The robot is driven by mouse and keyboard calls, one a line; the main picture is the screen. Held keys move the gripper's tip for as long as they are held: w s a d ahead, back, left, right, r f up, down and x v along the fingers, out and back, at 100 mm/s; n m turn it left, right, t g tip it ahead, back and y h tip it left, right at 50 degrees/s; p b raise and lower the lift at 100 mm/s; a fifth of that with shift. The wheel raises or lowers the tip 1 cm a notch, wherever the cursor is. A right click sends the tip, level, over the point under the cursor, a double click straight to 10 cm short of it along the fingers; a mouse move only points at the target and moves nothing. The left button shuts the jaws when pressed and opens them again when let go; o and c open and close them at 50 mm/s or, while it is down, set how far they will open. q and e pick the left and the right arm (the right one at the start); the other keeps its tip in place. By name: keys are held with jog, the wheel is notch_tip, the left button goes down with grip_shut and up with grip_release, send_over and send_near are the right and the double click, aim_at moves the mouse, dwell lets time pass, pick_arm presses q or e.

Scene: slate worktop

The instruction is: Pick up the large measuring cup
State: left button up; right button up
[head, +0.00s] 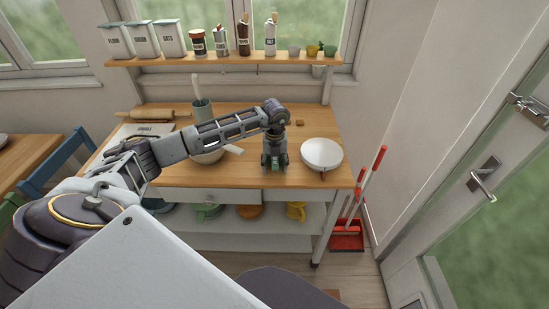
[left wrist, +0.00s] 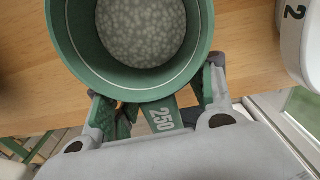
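The large measuring cup (left wrist: 143,83) is green and marked 250 on its handle (left wrist: 163,118). In the left wrist view its round bowl faces the camera, with a pale speckled inside. My left gripper (left wrist: 160,98) is open, with one finger on each side of the handle and a gap to it on both sides. In the head view my left gripper (head: 274,165) points down at the worktop's front edge, and it largely hides the cup there. My right gripper is not in view.
A utensil pot (head: 202,110) and rolling pin (head: 154,115) are at the back. A shelf (head: 225,59) with jars hangs above.

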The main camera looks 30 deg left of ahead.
pick_arm(q)
grip_shut()
jog(key=shift+r, duration=0.1)
dwell(0.5)
jog(key=shift+r+b, duration=0.7)
jog(key=shift+r, duration=4.2)
